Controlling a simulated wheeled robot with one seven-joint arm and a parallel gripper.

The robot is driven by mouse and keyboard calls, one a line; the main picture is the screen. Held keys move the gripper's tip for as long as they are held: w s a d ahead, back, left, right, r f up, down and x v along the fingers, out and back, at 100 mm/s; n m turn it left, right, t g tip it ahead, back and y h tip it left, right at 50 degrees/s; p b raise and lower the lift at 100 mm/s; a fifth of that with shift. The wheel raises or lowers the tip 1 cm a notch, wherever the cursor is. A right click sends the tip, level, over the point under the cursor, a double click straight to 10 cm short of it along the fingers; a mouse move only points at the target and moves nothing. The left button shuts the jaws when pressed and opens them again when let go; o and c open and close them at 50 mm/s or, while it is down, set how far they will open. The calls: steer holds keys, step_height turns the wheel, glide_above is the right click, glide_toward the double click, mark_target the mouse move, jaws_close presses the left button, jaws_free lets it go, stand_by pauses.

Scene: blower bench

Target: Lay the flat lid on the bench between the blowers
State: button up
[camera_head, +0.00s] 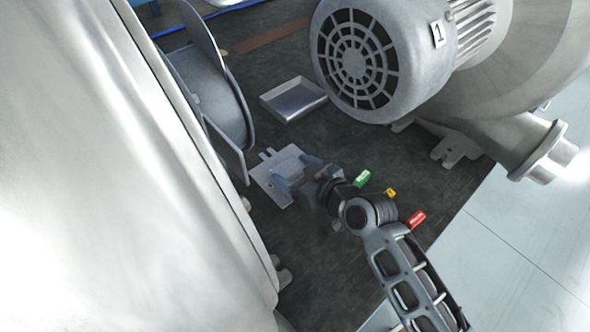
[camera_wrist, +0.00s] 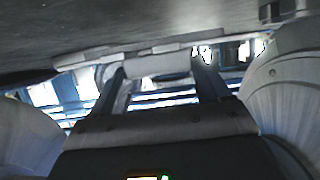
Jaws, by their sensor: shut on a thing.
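The flat lid (camera_head: 272,188) is a thin light-grey plate with small tabs at its far edge. It is over the dark bench (camera_head: 345,150) in the gap between the two blowers. My gripper (camera_head: 296,173) is shut on the lid's near part, and its jaws partly cover it. In the wrist view the lid (camera_wrist: 150,65) shows as a pale piece between the two dark fingers (camera_wrist: 158,84), close to the dark bench surface. I cannot tell whether the lid touches the bench. The blower marked 1 (camera_head: 358,62) stands at upper right; the other blower (camera_head: 110,190) fills the left.
A shallow metal tray (camera_head: 293,112) lies beyond the lid, near blower 1. The left blower's flange (camera_head: 225,95) juts out close to the lid. A brown strip (camera_head: 270,36) lies farther back.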

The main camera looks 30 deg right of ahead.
steer(key=shift+f+b, duration=0.45)
steer(key=shift+f, duration=0.05)
steer(key=o, duration=1.1)
steer(key=shift+r+p, duration=0.6)
steer(key=shift+p, duration=0.05)
steer(key=shift+s+r, duration=0.15)
steer(key=shift+s, duration=0.1)
steer(key=b+v, duration=0.1)
steer(key=v, duration=1)
steer(key=shift+s+r, duration=0.15)
steer(key=shift+s, duration=0.05)
steer(key=shift+s+d, duration=0.1)
steer(key=shift+d, duration=0.05)
